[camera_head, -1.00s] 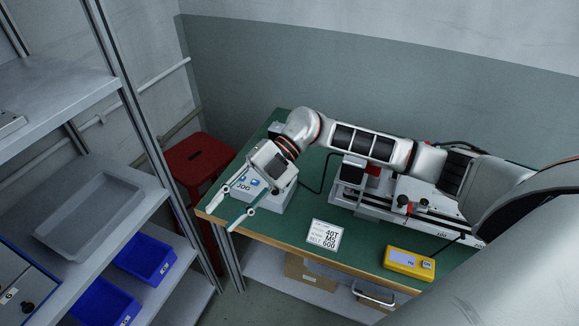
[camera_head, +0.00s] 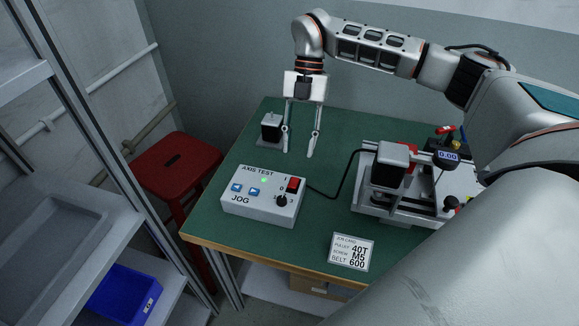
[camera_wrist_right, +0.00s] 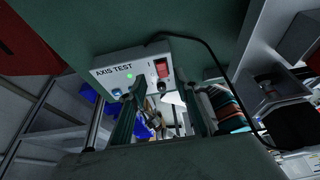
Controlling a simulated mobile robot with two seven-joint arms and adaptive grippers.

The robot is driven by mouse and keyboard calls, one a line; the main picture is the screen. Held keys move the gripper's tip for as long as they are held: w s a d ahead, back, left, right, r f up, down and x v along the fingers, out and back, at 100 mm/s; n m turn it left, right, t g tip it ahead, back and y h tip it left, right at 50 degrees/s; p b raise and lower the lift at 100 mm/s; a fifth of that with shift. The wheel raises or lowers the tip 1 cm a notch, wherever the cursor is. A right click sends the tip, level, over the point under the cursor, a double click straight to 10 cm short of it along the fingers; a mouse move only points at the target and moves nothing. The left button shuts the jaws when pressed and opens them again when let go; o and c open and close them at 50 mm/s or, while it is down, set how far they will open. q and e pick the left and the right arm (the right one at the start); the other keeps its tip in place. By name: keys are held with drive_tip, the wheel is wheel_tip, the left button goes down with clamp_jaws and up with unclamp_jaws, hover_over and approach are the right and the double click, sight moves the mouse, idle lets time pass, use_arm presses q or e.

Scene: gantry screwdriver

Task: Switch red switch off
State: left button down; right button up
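The red switch (camera_head: 293,184) sits at the upper right of the white AXIS TEST box (camera_head: 262,208) on the green table. The switch (camera_wrist_right: 162,67) and the box (camera_wrist_right: 118,66) also show in the right wrist view. A green light (camera_head: 264,180) on the box is lit. My right gripper (camera_head: 299,153) is open and empty, fingers pointing down, above and behind the box in the head view. It is apart from the switch. In the right wrist view, its two spread fingers (camera_wrist_right: 160,92) point toward the box. My left gripper is out of view.
A small black motor-like block (camera_head: 271,127) stands behind the box. A linear axis unit (camera_head: 390,172) is to the right, joined to the box by a black cable (camera_head: 348,178). A label card (camera_head: 351,252) stands in front. A red stool (camera_head: 178,166) and shelves are left.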

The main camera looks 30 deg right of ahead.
sight(295, 178)
drive_tip(key=x, duration=0.7)
drive_tip(key=shift+s+a+r, duration=0.1)
drive_tip(key=shift+s, duration=0.1)
clamp_jaws()
